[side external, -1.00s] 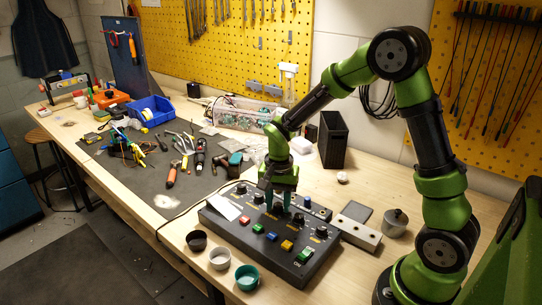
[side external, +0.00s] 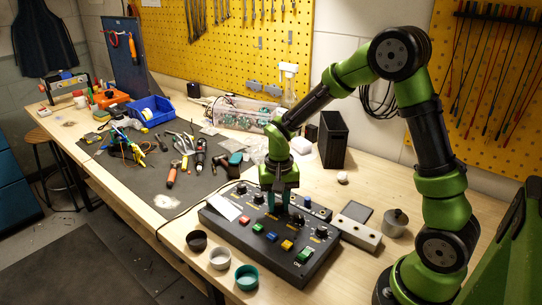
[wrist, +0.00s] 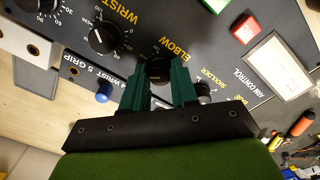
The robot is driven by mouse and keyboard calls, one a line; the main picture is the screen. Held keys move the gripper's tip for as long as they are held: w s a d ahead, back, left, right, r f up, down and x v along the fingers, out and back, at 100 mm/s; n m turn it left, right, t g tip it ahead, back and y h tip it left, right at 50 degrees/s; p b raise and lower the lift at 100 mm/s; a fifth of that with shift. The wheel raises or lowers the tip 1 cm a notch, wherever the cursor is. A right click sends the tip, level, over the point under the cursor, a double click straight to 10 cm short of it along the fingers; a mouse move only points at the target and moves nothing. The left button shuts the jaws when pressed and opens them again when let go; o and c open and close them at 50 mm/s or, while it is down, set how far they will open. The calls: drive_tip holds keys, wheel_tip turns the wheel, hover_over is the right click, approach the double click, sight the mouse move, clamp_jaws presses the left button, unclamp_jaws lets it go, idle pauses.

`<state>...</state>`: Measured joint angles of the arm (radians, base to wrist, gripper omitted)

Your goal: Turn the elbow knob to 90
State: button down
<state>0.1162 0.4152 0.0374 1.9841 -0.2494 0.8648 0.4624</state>
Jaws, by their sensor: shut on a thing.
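The elbow knob (wrist: 158,70) is a black round knob beside the yellow ELBOW label on the dark control box (side external: 240,235). My gripper (wrist: 160,80) is shut on the knob, with one teal finger on each side of it. In the side view my gripper (side external: 279,207) points straight down at the middle of the box, and its fingers hide the knob there. The knob's pointer and most of its scale are hidden by the fingers, so its setting cannot be read.
The wrist knob (wrist: 103,37) is beside the elbow knob, and another black knob (wrist: 203,90) is partly hidden at the right finger. A blue knob (wrist: 104,92) is close to the left finger. Small cups (side external: 246,277) stand at the box's front edge.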

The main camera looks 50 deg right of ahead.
sight(279, 204)
drive_tip(key=n, duration=0.5)
drive_tip(key=shift+n, duration=0.3)
drive_tip(key=n, duration=0.4)
drive_tip(key=shift+n, duration=0.4)
drive_tip(key=c, duration=0.9)
unclamp_jaws()
drive_tip(key=shift+o, duration=0.2)
drive_tip(key=shift+r, duration=0.1)
wheel_tip(279, 204, up, 17)
